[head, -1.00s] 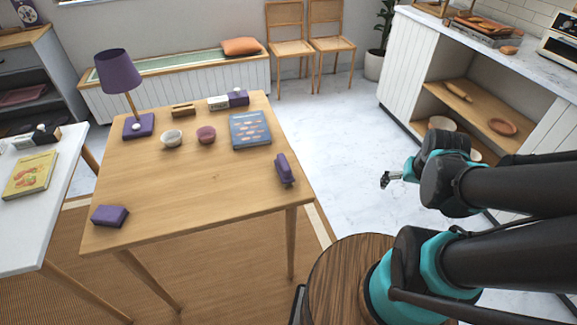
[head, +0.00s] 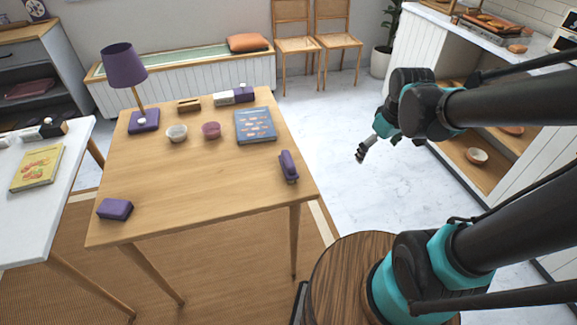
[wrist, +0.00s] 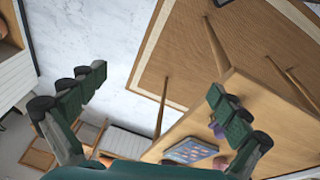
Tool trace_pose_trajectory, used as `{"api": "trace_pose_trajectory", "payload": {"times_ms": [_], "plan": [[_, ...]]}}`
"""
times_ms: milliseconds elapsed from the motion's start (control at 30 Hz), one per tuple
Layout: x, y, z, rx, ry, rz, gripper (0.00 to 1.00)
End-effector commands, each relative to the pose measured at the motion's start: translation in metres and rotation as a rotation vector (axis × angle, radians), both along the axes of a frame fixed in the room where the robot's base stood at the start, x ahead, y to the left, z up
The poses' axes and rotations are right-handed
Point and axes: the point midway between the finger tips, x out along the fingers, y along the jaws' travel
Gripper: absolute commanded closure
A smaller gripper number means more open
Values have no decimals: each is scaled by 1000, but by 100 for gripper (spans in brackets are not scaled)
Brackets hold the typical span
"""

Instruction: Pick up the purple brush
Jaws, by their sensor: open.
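A purple object with a handle-like upper part, which looks like the purple brush (head: 288,166), stands near the right edge of the wooden table (head: 190,190). A small purple shape, probably the same brush (wrist: 217,130), shows in the wrist view beside the right finger, partly hidden by it. My gripper (head: 361,153) is in the air to the right of the table, apart from the brush. In the wrist view my gripper (wrist: 153,88) has its fingers spread wide with nothing between them.
A purple block (head: 115,209) lies at the table's front left. The table's middle is clear. A counter with shelves (head: 472,190) stands at the right.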

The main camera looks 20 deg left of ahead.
Motion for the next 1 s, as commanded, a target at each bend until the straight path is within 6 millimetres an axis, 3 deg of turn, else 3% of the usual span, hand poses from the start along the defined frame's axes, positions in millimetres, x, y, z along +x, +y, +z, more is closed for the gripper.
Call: {"api": "trace_pose_trajectory", "payload": {"times_ms": [33,233,400,500,600,767,1000], "plan": [[7,26,10,-21,14,127,0],[13,120,46,-107,69,624,0],[0,196,72,-167,106,1011,0],[-11,228,82,-191,122,1179,0],[-20,248,89,-206,133,1287,0],[-25,259,88,-215,138,1350,0],[-24,258,46,-215,139,1348,0]]}}
